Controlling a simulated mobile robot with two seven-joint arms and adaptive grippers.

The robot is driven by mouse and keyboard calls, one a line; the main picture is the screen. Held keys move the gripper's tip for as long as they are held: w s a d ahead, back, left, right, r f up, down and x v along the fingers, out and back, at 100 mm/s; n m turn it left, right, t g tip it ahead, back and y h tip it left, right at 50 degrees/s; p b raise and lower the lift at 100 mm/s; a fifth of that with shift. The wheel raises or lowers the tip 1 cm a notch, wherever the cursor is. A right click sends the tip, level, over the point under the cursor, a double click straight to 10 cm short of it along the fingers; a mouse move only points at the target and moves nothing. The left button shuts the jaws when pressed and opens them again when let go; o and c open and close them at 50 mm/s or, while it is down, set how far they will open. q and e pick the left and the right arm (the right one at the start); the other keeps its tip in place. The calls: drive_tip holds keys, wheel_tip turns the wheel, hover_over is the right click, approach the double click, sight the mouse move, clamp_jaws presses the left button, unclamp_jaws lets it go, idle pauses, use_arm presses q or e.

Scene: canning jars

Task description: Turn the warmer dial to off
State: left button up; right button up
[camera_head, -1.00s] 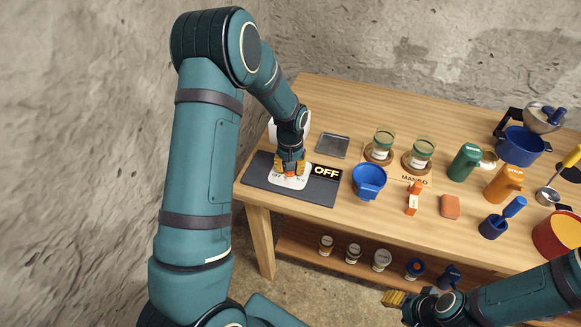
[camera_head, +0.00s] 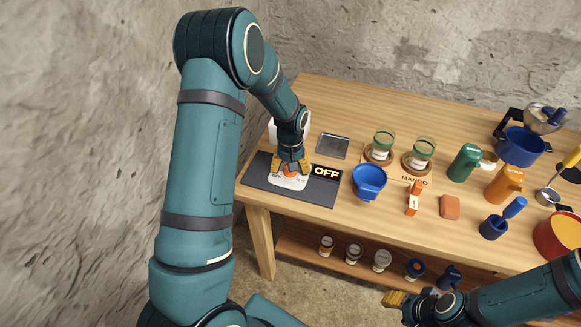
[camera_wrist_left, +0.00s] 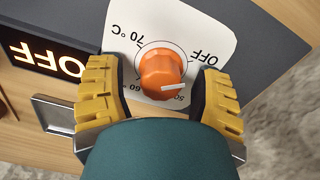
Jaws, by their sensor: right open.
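The warmer dial is an orange knob (camera_wrist_left: 162,72) on a white plate (camera_wrist_left: 190,30) marked OFF, 50, 60 and 70 °C. Its white pointer line points right in the left wrist view, between the OFF and 50 marks. A black sign (camera_head: 327,172) beside it reads OFF in lit letters. My left gripper (camera_head: 291,167) is over the dial with yellow fingers spread on either side; in the left wrist view (camera_wrist_left: 162,100) gaps show between fingers and knob. My right gripper (camera_head: 393,299) is open and empty in front of the table.
The dial plate lies on a dark mat (camera_head: 258,172) at the table's left end. A grey tray (camera_head: 333,146), a blue funnel-like cup (camera_head: 368,181) and two glass jars (camera_head: 383,143) on round coasters stand to the right. Small jars (camera_head: 353,254) stand on the lower shelf.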

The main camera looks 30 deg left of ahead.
use_arm(q)
wheel_tip(320, 180, up, 12)
idle(0.6)
drive_tip(key=shift+s, duration=0.15)
idle(0.4)
